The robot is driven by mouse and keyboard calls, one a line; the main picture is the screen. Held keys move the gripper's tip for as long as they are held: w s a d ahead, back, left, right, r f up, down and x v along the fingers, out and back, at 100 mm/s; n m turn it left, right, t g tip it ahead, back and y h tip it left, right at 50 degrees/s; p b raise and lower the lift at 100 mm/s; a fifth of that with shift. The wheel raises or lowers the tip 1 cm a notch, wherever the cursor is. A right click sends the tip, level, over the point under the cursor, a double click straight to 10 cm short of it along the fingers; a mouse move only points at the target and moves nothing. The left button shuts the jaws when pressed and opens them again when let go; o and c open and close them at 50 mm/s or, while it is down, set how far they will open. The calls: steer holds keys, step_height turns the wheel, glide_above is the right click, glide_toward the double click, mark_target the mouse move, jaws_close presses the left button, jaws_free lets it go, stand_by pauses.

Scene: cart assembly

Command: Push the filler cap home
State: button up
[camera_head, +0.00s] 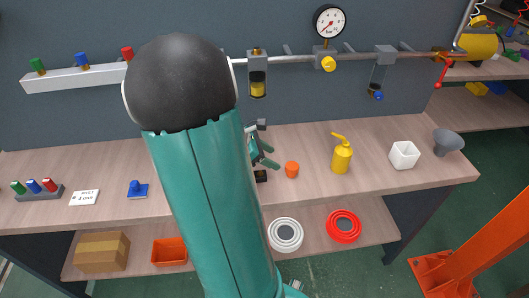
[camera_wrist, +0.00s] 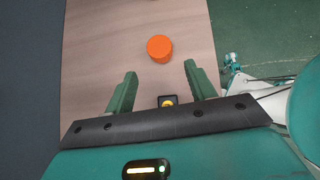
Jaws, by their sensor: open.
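An orange round piece (camera_head: 292,170), which may be the filler cap, stands on the wooden bench. It also shows in the wrist view (camera_wrist: 160,48), just beyond my fingertips and apart from them. My gripper (camera_wrist: 160,70) is open, with nothing between its fingertips. In the head view my gripper (camera_head: 269,157) is low over the bench, left of the orange piece and partly hidden by my arm. A small black block with a brass-coloured centre (camera_wrist: 168,101) shows between the finger bases; the head view shows a black block (camera_head: 261,177) below my gripper.
A pipe along the wall carries a gauge (camera_head: 330,21), a yellow-filled bowl (camera_head: 257,84) and a second bowl (camera_head: 377,90). A yellow oil can (camera_head: 341,155), white cup (camera_head: 404,155) and grey funnel (camera_head: 448,141) stand to the right. My arm hides part of the bench.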

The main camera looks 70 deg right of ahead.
mark_target(289, 166)
steer(key=x, duration=0.8)
steer(key=shift+s, duration=0.1)
steer(key=c, duration=0.8)
steer(key=shift+r, duration=2.15)
steer(key=shift+c, duration=0.2)
